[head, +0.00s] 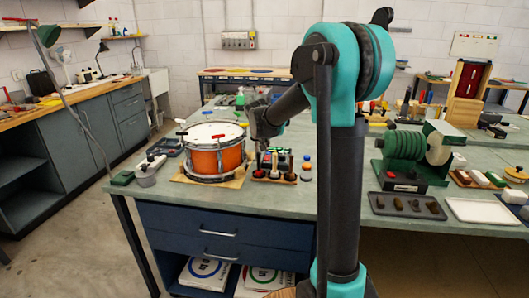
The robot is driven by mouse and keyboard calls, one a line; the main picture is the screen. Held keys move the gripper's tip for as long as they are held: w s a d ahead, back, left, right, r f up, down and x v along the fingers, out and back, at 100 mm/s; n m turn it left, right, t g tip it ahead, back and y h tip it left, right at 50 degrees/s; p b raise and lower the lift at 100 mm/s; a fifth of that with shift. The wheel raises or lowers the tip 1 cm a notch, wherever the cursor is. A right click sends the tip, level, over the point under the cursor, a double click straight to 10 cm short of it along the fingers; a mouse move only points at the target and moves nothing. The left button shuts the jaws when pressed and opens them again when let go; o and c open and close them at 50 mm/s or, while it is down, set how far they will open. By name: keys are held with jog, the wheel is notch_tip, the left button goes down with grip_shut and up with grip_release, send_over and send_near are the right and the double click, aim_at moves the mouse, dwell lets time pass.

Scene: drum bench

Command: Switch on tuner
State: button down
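An orange drum (216,161) with a white head stands on a tan mat (233,184) on the bench. Small red and dark items lie on its head, including a red one (218,136). I cannot tell for sure which item is the tuner. My gripper (261,147) points down just right of the drum, above a small wooden rack (274,178) of dark and red-topped tools. Its fingers are small and dark against the clutter, so I cannot see whether they are open or hold anything. My arm hides part of the bench behind it.
Small bottles (306,170) stand right of the rack. A grey container (146,176) and a green block (122,178) sit at the front left edge. A green machine (404,150), a dark tray (407,206) and a white tray (481,211) occupy the right side.

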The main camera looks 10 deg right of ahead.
jog(key=s+f+v, duration=0.1)
jog(key=v, duration=0.6)
jog(key=shift+s+a+r, duration=0.2)
jog(key=shift+s+a, duration=0.05)
jog(key=shift+s, duration=0.15)
jog(key=s+d+f+n+g, duration=0.1)
jog(key=s+d+f, duration=0.1)
jog(key=s+f, duration=0.4)
jog(key=s+d+f+n+g+y, duration=0.1)
jog(key=s+f, duration=0.6)
jog(key=s, duration=0.9)
jog(key=s+d+f+n+g+y, duration=0.1)
jog(key=s+d+f, duration=0.2)
jog(key=s+f, duration=0.3)
jog(key=s, duration=0.5)
jog(key=shift+d+f+n, duration=0.2)
jog(key=shift+d+n, duration=0.05)
jog(key=shift+n, duration=0.05)
